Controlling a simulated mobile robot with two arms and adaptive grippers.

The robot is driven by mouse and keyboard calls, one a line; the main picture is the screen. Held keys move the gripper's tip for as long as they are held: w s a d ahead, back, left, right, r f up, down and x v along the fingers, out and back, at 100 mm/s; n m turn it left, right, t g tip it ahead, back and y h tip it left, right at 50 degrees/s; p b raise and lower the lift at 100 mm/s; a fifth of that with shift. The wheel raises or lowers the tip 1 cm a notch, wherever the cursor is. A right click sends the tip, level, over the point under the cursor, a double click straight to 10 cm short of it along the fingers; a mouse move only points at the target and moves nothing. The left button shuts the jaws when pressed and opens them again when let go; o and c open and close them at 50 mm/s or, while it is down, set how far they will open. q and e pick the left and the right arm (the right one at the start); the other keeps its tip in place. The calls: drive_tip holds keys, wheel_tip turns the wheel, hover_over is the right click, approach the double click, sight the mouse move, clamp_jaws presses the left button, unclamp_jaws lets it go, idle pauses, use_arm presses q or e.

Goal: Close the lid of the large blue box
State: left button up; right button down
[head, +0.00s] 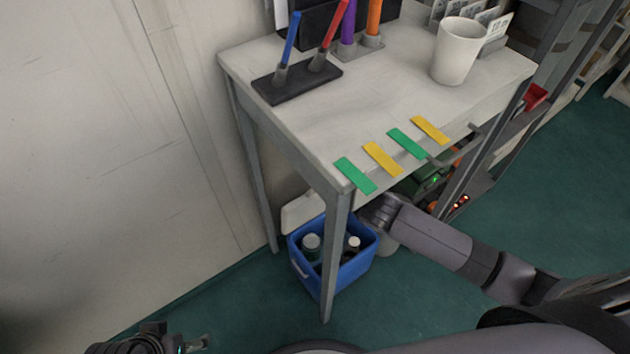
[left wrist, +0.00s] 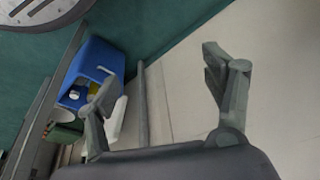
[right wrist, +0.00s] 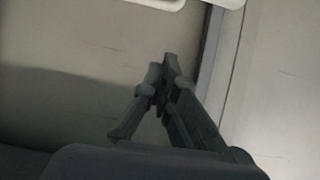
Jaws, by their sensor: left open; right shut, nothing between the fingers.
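The large blue box (head: 300,265) stands on the floor under the table, behind a front leg, with bottles inside. Its white lid (head: 301,213) is raised open at the box's back. The box (left wrist: 98,57) and what looks like the lid (left wrist: 117,120) also show in the left wrist view, partly behind a finger. My left gripper (left wrist: 158,75) is open and empty, low at the bottom left of the head view, apart from the box. My right arm reaches under the table; its gripper (right wrist: 165,70) is shut and empty near a pale panel. Its fingertips are hidden in the head view.
The table (head: 400,85) overhangs the box, and its front leg (head: 334,255) stands close before it. A white cup (head: 459,52) and pen holders are on top. A grey wall (head: 100,150) is at left. Green floor lies clear in front.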

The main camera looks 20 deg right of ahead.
drive_tip(key=b+x, duration=0.1)
drive_tip(key=x, duration=0.5)
drive_tip(key=shift+b, duration=0.4)
drive_tip(key=shift+s+d+f+b, duration=0.15)
drive_tip(key=shift+f+b, duration=0.15)
drive_tip(key=shift+f, duration=0.3)
drive_tip(key=shift+s+d+f+b, duration=0.1)
drive_tip(key=shift+s+f+b, duration=0.15)
drive_tip(key=shift+f, duration=0.35)
use_arm(q)
drive_tip(key=w+d+r+t+h, duration=0.1)
drive_tip(key=w+t, duration=0.3)
drive_tip(key=w, duration=0.4)
drive_tip(key=shift+d, duration=0.75)
use_arm(e)
drive_tip(key=shift+s+f, duration=0.1)
drive_tip(key=shift+s, duration=0.3)
drive_tip(key=shift+d, duration=0.1)
